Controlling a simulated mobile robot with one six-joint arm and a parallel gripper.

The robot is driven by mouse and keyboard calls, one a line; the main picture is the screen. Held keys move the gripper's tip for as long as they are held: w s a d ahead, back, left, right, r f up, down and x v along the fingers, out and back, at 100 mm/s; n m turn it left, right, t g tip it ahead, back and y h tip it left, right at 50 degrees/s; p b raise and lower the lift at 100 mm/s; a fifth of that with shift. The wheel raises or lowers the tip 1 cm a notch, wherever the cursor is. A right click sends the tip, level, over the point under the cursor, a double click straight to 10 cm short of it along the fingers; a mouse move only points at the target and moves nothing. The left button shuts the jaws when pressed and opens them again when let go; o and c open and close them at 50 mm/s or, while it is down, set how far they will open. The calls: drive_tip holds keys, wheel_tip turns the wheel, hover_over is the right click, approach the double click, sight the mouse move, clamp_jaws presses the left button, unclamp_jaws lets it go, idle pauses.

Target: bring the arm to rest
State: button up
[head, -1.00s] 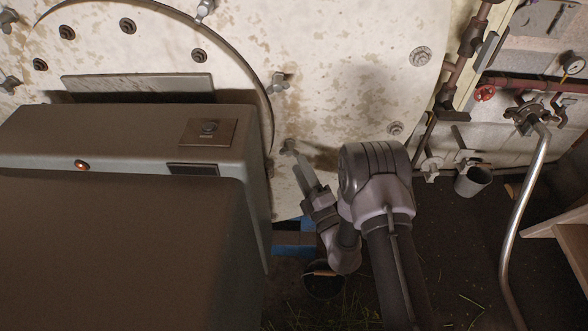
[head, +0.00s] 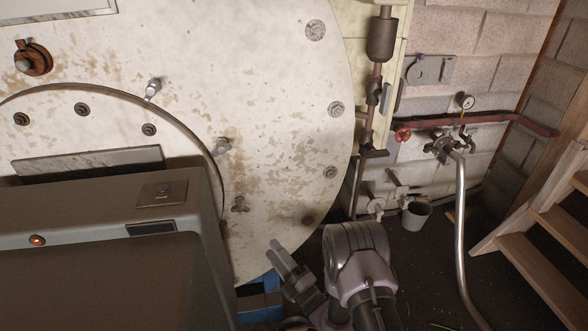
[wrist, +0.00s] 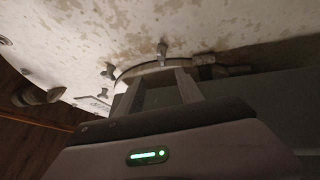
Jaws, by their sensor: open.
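My gripper (head: 278,252) is in front of the lower right part of a large, pale, stained round vessel face (head: 275,120). Its two fingers point up and left in the head view. In the wrist view my gripper (wrist: 157,92) has its fingers apart, with nothing seen between them. A clamp nut (head: 240,205) on the vessel stands up and left of the fingertips in the head view, with a gap between them in the picture. My arm is folded low in the middle of the head view, and its lower part runs out of frame.
Wing clamps (head: 153,88) and bolts ring the vessel door. A blue block (head: 262,300) shows below the vessel. At right are a red valve wheel (head: 403,135), a grey bucket (head: 416,215), a bent metal pipe (head: 461,220) and wooden steps (head: 540,235). Dark floor lies between them.

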drive_tip(key=s+a+r+n+g+y, duration=0.1)
drive_tip(key=a+r+n+g+y, duration=0.1)
drive_tip(key=r+n+g+y, duration=0.3)
drive_tip(key=s+a+r+n+g, duration=0.1)
drive_tip(key=s+a+r+n, duration=0.1)
drive_tip(key=r+n, duration=0.35)
drive_tip(key=s+a+r+n+g+h, duration=0.1)
drive_tip(key=s+r+n+g+h, duration=0.1)
drive_tip(key=s+r+n+g, duration=1)
drive_tip(key=s+d+r+n+h, duration=0.1)
drive_tip(key=s+d+n+h, duration=0.6)
drive_tip(key=s+n, duration=0.35)
drive_tip(key=s+d+r+n+t+h, duration=0.1)
drive_tip(key=d+n+t+h, duration=0.7)
drive_tip(key=d, duration=0.9)
drive_tip(key=shift+s+d+r+n+t+h, duration=0.2)
drive_tip(key=shift+s+d+n+t+h, duration=0.15)
drive_tip(key=shift+s+h, duration=0.2)
